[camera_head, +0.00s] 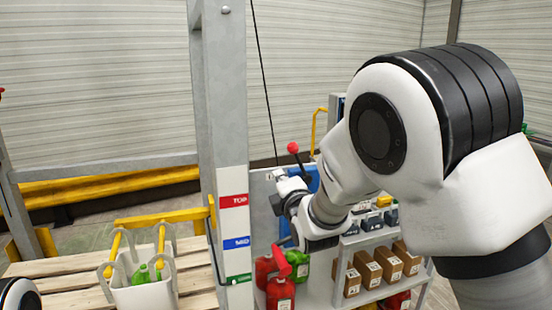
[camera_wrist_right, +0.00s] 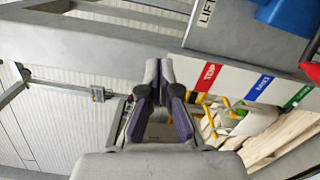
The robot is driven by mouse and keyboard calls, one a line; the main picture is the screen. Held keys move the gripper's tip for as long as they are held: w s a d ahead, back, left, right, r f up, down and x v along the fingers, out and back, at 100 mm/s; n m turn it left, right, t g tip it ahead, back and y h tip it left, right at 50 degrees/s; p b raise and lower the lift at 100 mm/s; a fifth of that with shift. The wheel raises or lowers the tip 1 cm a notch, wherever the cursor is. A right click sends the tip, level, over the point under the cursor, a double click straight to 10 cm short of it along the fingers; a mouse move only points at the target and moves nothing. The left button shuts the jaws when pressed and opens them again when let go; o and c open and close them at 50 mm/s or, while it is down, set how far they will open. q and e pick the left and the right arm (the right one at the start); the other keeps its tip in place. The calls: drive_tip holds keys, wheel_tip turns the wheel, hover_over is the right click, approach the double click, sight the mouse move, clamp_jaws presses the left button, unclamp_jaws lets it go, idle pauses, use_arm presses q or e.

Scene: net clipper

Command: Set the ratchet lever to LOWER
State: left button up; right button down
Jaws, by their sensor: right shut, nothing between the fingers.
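The ratchet lever (camera_head: 299,160) shows in the head view as a dark rod with a red ball knob, just right of the grey post and beside a blue housing. It stands tilted up to the left, above my right gripper (camera_head: 278,191). In the right wrist view the fingers of my right gripper (camera_wrist_right: 158,68) are together and empty, pointing at the grey post. A red part (camera_wrist_right: 311,70), probably the knob, is at the right edge there. A LIFT label (camera_wrist_right: 207,12) is on the grey panel beside the blue housing (camera_wrist_right: 288,14). My left gripper is out of view.
The post (camera_head: 224,110) carries TOP, MID and green labels, with a dark cable beside it. A white bin (camera_head: 147,294) with yellow handles sits on wooden pallets at left. A shelf (camera_head: 345,290) with boxes and red containers stands behind my right arm.

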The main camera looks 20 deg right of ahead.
sight(300, 164)
use_arm(q)
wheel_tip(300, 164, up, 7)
drive_tip(key=p, duration=0.7)
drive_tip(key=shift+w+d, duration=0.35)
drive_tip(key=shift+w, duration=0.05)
use_arm(e)
drive_tip(key=w+d+r, duration=0.1)
drive_tip(key=w+d, duration=0.4)
drive_tip(key=w, duration=0.7)
drive_tip(key=shift+d, duration=0.15)
